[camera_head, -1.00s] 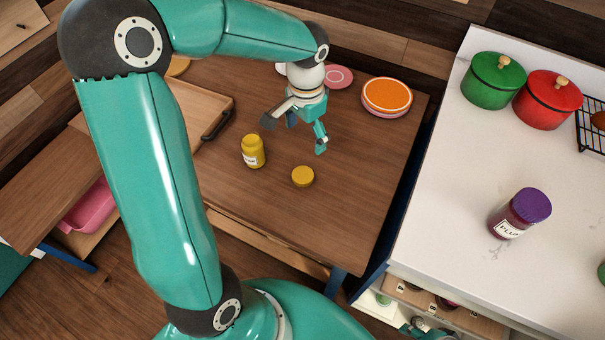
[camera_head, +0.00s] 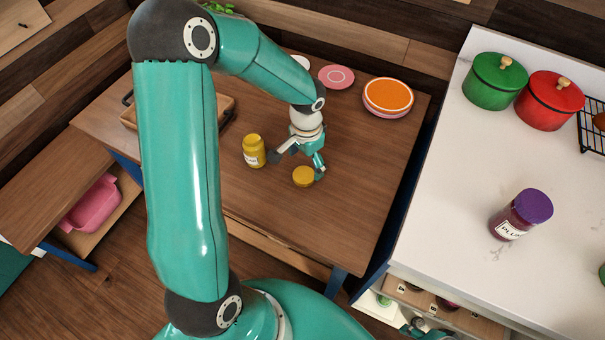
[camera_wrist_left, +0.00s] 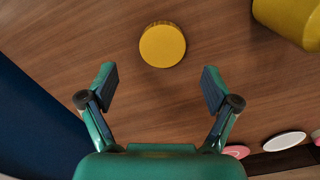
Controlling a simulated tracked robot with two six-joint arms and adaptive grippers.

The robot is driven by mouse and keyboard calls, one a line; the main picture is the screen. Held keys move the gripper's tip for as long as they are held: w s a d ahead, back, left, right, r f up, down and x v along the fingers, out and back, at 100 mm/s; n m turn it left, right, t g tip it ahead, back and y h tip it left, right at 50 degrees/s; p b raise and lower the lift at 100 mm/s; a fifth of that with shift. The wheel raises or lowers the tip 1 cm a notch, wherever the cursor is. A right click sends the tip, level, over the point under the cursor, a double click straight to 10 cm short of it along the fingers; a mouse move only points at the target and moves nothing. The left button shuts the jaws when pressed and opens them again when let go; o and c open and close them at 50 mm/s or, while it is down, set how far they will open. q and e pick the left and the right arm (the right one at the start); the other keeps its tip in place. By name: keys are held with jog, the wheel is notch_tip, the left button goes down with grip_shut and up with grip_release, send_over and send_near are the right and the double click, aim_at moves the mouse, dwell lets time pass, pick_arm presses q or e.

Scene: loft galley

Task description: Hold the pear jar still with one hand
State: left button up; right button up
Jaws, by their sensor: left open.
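The pear jar, a yellow jar with a pale label (camera_head: 254,152), stands upright on the brown wooden table; its label is too small to read fully. In the left wrist view a yellow jar (camera_wrist_left: 290,18) is cut off at the top right. A round yellow lid (camera_head: 303,176) lies flat on the table to the jar's right; it also shows in the left wrist view (camera_wrist_left: 162,45), ahead of the fingers. My left gripper (camera_head: 298,163) is open and empty, with its fingers apart above the lid and right of the jar.
A wooden tray (camera_head: 129,116) is partly hidden behind my left arm. A pink plate (camera_head: 337,77) and stacked plates with an orange top (camera_head: 388,95) stand at the back. On the white counter are a purple-lidded jar (camera_head: 522,214), a green pot (camera_head: 494,81) and a red pot (camera_head: 549,100).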

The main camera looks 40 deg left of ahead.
aim_at(305, 174)
pick_arm(q)
notch_tip(305, 174, down, 5)
jog(key=shift+a+f, duration=0.1)
jog(key=shift+a, duration=0.05)
dwell(0.4)
jog(key=c, duration=0.8)
